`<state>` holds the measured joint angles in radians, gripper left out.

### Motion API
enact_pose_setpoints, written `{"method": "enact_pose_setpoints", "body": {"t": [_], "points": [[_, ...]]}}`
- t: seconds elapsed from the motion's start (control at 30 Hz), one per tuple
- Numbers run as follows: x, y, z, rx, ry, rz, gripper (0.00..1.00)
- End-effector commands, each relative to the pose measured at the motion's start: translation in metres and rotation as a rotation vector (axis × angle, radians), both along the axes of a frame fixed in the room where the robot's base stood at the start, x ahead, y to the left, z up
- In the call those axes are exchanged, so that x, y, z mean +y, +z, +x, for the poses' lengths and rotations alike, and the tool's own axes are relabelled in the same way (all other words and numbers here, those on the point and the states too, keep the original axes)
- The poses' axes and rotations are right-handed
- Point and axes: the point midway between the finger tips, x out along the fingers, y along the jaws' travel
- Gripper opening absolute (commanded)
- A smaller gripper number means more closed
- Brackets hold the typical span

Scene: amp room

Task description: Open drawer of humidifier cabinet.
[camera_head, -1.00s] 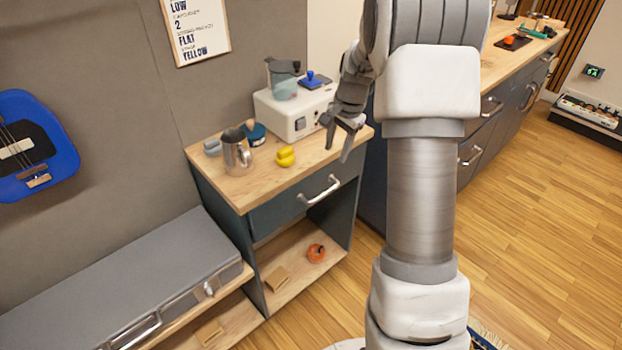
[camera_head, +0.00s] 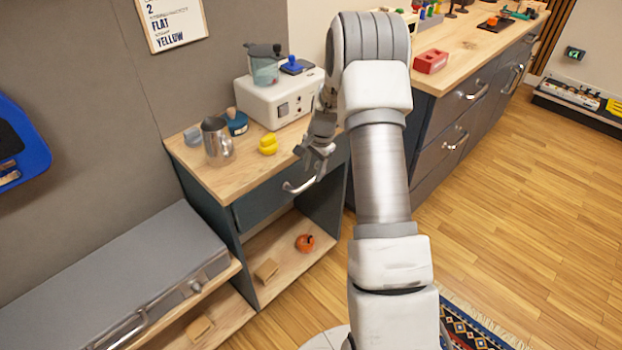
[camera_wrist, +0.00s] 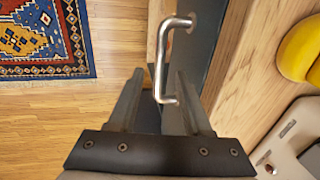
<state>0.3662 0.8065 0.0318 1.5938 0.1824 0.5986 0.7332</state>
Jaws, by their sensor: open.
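The humidifier cabinet (camera_head: 190,177) has a wooden top and a dark drawer front (camera_head: 262,200) that looks closed. The drawer's metal bar handle (camera_head: 298,187) shows in the head view, partly behind my gripper (camera_head: 317,158). In the wrist view, the handle (camera_wrist: 162,60) runs between the two open fingers of my gripper (camera_wrist: 155,88), near their tips. I cannot tell whether either finger touches it. The white humidifier box (camera_head: 272,104) stands on the cabinet top.
A metal mug (camera_head: 217,142), a yellow object (camera_head: 268,145) and a blue pot (camera_head: 236,122) stand on the cabinet top. An orange object (camera_head: 305,243) lies on the open shelf below. A long counter (camera_head: 455,60) stands right.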

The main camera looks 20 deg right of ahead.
Motion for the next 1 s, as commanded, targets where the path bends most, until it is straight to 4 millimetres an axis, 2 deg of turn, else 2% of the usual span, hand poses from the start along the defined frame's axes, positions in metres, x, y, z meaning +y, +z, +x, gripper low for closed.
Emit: {"method": "enact_pose_setpoints", "body": {"t": [0.03,0.2,0.6,0.67,0.8,0.9,1.0], "points": [[0.001,-0.011,0.001,0.001,0.000,0.001,0.49],[0.002,-0.030,0.006,0.000,0.000,0.000,0.49],[0.002,-0.037,0.007,-0.001,0.000,-0.001,0.49],[0.002,-0.036,0.007,-0.001,0.000,-0.001,0.41],[0.002,-0.036,0.007,-0.001,0.000,-0.001,0.15],[0.002,-0.036,0.007,-0.001,0.000,-0.001,0.00],[0.002,-0.036,0.007,-0.001,0.000,-0.001,0.00]]}}
